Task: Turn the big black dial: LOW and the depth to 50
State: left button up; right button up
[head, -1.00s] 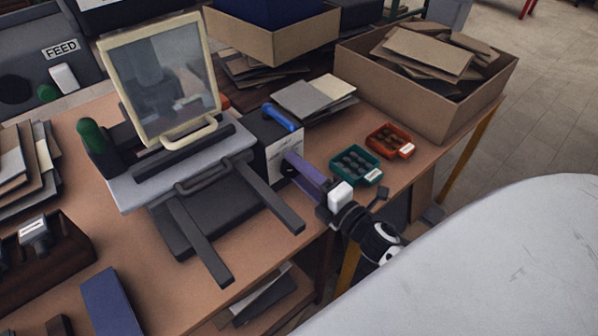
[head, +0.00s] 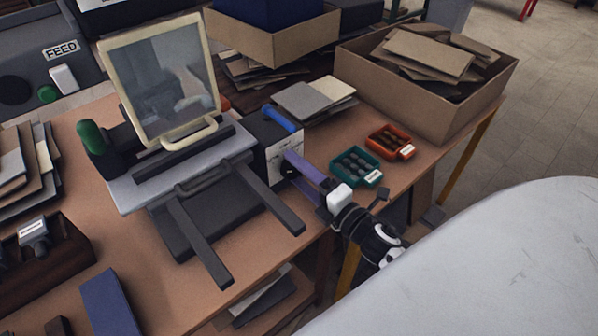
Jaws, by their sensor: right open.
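The machine on the table has a white side box (head: 272,140) with a blue lever (head: 279,118) on top. A black dial (head: 288,170) shows only in part on the box's right face, with pale markings too small to read. My right gripper (head: 292,166) reaches in from the right, its purple fingers pointing at that face and partly covering the dial. It is open; whether the fingers touch the dial I cannot tell. My left gripper is not in view.
A clear framed guard (head: 160,82) stands over the machine, and two dark rails stick out in front. A green tray (head: 355,168) and an orange tray (head: 389,141) lie behind my right gripper. A carton of cardboard (head: 400,95) stands at the back right.

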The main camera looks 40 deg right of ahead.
jog(key=s, duration=0.6)
jog(key=s+b, duration=0.1)
jog(key=s, duration=0.2)
jog(key=shift+s+d+f, duration=0.1)
jog(key=shift+s+d, duration=0.2)
jog(key=shift+d, duration=0.05)
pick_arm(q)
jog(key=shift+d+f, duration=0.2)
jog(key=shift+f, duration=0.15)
pick_arm(e)
jog(key=shift+s, duration=0.35)
